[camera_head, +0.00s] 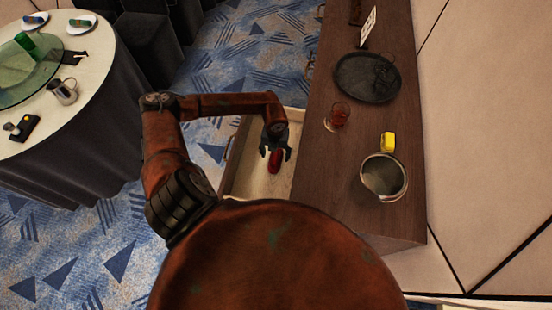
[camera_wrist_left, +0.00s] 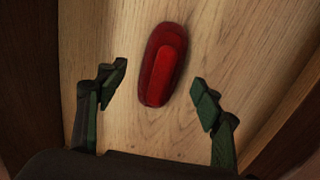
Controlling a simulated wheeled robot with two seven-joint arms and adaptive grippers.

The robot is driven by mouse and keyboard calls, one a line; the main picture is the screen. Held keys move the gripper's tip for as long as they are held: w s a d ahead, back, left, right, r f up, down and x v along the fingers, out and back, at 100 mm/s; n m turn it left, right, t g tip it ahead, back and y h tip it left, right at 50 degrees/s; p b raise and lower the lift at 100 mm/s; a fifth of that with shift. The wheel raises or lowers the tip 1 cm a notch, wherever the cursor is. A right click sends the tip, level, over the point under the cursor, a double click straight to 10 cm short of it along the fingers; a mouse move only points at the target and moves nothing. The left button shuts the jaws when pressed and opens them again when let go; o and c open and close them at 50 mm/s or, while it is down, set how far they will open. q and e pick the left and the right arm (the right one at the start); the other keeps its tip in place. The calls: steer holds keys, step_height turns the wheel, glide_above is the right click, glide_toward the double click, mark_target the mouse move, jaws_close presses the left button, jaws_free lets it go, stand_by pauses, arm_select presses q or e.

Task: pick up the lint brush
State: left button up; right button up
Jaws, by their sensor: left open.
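The lint brush (camera_head: 275,160) is a red, oblong thing lying in an open wooden drawer (camera_head: 250,180) of the dark cabinet. In the left wrist view the brush (camera_wrist_left: 162,65) lies on the pale wood drawer floor, slightly tilted, ahead of the fingertips. My left gripper (camera_head: 276,152) is over the drawer, above the brush. In the left wrist view the left gripper (camera_wrist_left: 160,88) has its two dark green fingers wide apart, with the brush's near end roughly between the tips. They do not appear to touch it. My right gripper is not in view.
The dark cabinet top (camera_head: 345,205) holds a round black tray (camera_head: 366,78), a glass with amber drink (camera_head: 338,116), a yellow object (camera_head: 387,141) and a metal pot (camera_head: 384,177). A round table (camera_head: 95,75) stands at the left. Drawer walls surround the brush.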

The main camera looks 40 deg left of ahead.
arm_select(q)
step_height(320, 180, down, 3)
steer(key=shift+r, duration=0.2)
steer(key=c, duration=1)
steer(key=shift+c, duration=1.3)
steer(key=shift+r, duration=0.1)
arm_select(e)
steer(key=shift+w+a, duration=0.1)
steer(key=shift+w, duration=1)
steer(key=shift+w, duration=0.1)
